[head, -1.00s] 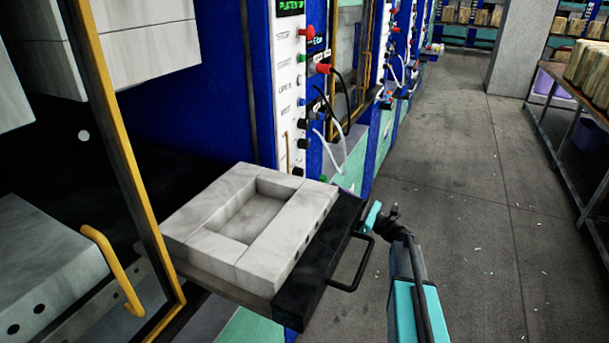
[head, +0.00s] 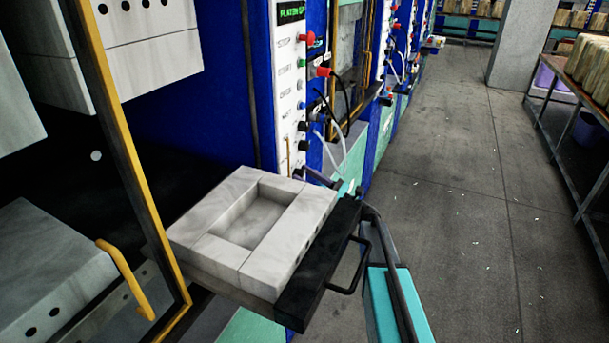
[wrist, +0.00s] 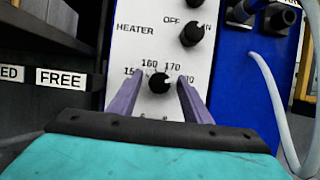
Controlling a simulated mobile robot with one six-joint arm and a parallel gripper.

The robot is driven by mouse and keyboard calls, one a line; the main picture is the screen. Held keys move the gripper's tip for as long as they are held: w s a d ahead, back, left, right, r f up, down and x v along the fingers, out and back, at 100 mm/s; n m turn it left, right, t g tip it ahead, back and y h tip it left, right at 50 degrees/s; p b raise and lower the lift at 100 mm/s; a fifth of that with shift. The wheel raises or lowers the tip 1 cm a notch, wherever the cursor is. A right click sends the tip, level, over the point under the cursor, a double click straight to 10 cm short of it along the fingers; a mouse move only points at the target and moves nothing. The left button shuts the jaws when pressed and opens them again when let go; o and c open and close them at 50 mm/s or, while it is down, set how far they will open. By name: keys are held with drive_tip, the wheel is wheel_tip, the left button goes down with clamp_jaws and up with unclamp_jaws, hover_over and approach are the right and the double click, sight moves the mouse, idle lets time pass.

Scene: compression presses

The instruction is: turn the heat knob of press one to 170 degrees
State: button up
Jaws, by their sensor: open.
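The heater knob (wrist: 159,84) is a small round black knob on the white panel (wrist: 128,48) in the wrist view. Its dial has printed marks, among them 160 and 170, with the 160 and 170 above the knob. A small pale mark shows at the knob's top; its exact reading is hard to tell. My gripper (wrist: 160,76) is open, its two purple fingers on either side of the knob, with gaps visible. I cannot tell how deep the tips reach. In the head view the white control panel (head: 287,80) stands beyond the drawer, my arm reaching toward its lower end.
A black OFF/ON knob (wrist: 191,34) sits above the heater knob. A white cable (wrist: 268,85) hangs at right. A pulled-out drawer with a stone-like mould (head: 190,228) and black handle (head: 352,288) juts beside my arm.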

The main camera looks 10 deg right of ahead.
drive_tip(key=c, duration=1)
drive_tip(key=shift+c, duration=0.2)
